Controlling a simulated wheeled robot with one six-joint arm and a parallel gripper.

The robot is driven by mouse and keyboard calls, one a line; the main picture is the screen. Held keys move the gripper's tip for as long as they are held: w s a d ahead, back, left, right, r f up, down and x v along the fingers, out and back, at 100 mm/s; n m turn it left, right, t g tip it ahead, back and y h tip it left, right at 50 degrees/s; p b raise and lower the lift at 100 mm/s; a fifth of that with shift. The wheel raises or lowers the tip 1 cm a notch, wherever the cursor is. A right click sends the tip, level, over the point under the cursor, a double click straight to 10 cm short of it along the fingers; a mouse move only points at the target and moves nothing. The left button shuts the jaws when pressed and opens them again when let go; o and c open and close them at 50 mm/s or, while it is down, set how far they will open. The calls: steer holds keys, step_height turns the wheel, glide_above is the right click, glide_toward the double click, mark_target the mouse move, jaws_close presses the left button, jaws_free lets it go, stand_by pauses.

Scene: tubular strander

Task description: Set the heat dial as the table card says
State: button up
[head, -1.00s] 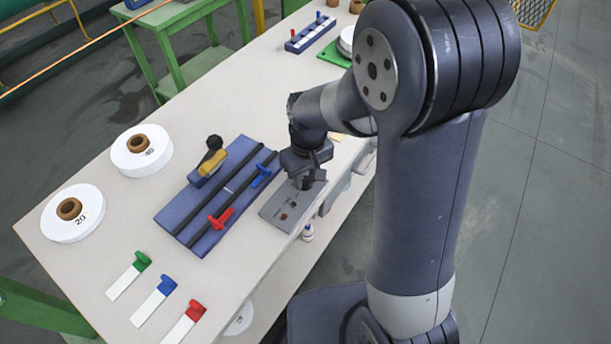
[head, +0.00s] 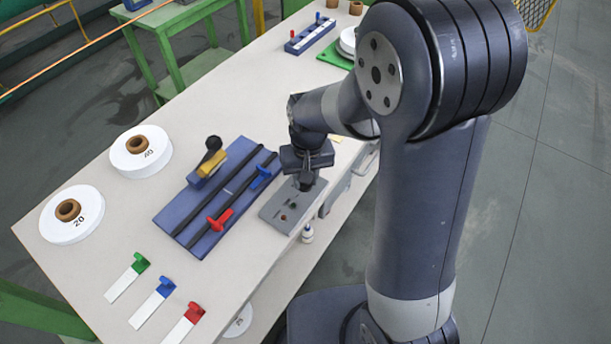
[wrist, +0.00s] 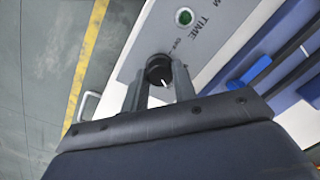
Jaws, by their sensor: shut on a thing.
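A black round dial (wrist: 159,71) with a white pointer line sits on the grey control panel (wrist: 150,40) in the wrist view. The pointer points toward the lower right of that view. My gripper (wrist: 161,78) is shut on the dial, one finger on each side. Beside it the panel reads "TIME" and, close to the dial, "OFF"; other scale marks are hidden or too small. In the head view my gripper (head: 306,184) is over the back end of the panel (head: 275,212) and hides the dial. I cannot make out a readable table card.
A green lamp (wrist: 185,16) is on the panel. A blue fixture (head: 182,217) with black rods, a red clamp (head: 220,220) and a blue clamp (head: 262,176) stands beside the panel. White spools (head: 72,214) and coloured tags (head: 154,302) lie on the table. The table's edge is close to the panel.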

steer(key=o, duration=1)
steer(key=r, duration=1)
steer(key=shift+d+r, duration=0.2)
steer(key=shift+r, duration=0.2)
steer(key=shift+f, duration=0.1)
steer(key=f, duration=1)
steer(key=shift+a+f, duration=0.2)
steer(key=shift+f, duration=0.2)
steer(key=shift+r, duration=0.1)
